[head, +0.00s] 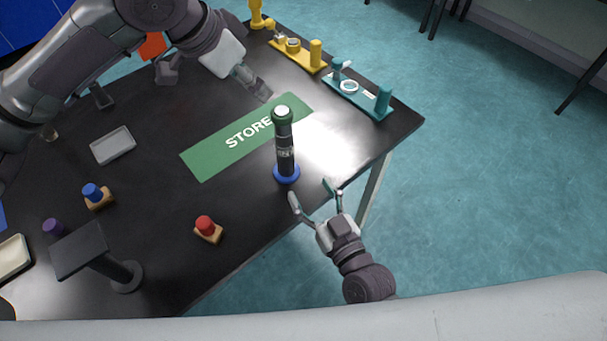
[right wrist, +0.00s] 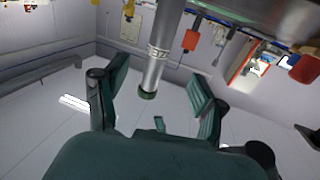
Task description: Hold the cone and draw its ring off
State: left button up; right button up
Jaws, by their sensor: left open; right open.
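My right gripper (head: 311,190) is open and empty, just in front of the cone's foot. My left gripper (head: 257,88) is open and empty, up and left of the cone.
A green STORE mat (head: 205,165) lies beside the cone. A yellow stand (head: 298,55) and a teal stand (head: 358,96) are at the back right. A red-topped block (head: 208,229), a blue-topped block (head: 96,196), a grey tray (head: 113,146) and a dark stand (head: 127,277) are to the left.

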aim_at(289, 155)
jog(key=x, duration=1.3)
jog(key=shift+w, duration=0.2)
